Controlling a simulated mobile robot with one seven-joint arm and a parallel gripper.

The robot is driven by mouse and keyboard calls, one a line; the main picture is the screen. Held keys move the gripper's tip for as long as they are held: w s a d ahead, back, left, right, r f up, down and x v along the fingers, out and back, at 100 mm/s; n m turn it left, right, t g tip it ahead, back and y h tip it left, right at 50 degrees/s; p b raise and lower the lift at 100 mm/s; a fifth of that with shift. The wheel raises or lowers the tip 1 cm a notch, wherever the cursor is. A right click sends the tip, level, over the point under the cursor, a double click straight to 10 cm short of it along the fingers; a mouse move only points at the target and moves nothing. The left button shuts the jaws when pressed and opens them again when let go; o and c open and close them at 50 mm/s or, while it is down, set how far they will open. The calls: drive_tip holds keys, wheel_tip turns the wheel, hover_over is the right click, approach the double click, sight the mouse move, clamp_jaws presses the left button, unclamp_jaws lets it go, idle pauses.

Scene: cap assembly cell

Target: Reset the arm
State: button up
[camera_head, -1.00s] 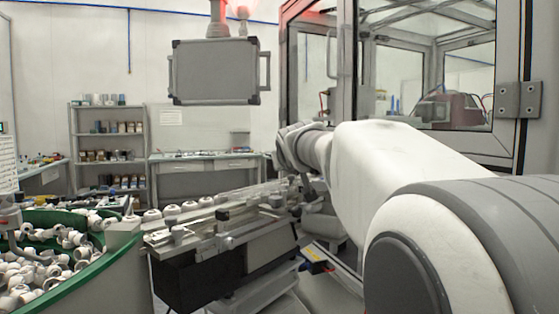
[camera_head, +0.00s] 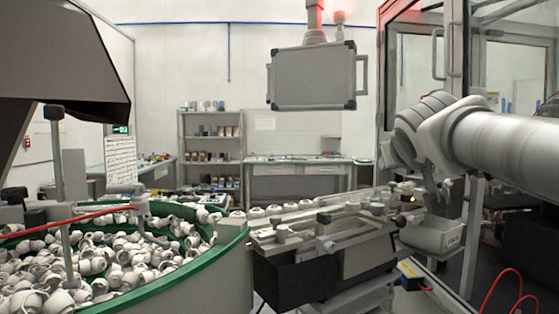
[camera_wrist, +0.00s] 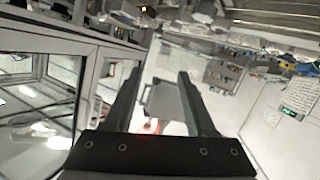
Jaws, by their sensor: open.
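My arm reaches in from the right in the head view, with its wrist bent in front of the glass-walled cell. My gripper (camera_wrist: 155,98) shows in the wrist view with its two dark fingers spread wide. It is open, and nothing sits between the fingers. The hanging grey panel (camera_wrist: 166,104) appears beyond the gap between them. In the head view my fingers are hidden or too small to make out.
A green-rimmed bowl (camera_head: 190,262) of white caps stands at the left. A linear feeder track (camera_head: 325,232) carries several caps towards my wrist. The grey panel (camera_head: 318,77) hangs above. The glass-walled cell (camera_head: 455,60) stands at the right. Shelves (camera_head: 210,150) stand behind.

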drive_tip(key=s+a+f+g+y, duration=0.2)
drive_tip(key=s+a+f+g, duration=0.15)
drive_tip(key=s+f, duration=0.55)
drive_tip(key=s+a+f+n+g+y, duration=0.15)
drive_tip(key=s+a+f, duration=0.35)
drive_tip(key=s+f, duration=0.5)
drive_tip(key=s+a+f+g+y, duration=0.2)
drive_tip(key=s+a+f+g, duration=0.3)
drive_tip(key=f, duration=0.7)
wheel_tip(320, 180, up, 25)
drive_tip(key=d+t+p, duration=0.1)
drive_tip(key=p, duration=2.3)
drive_tip(key=shift+s+t+p, duration=0.3)
drive_tip(key=shift+p, duration=0.05)
drive_tip(key=shift+d+r+h, duration=0.1)
drive_tip(key=shift+h, duration=0.15)
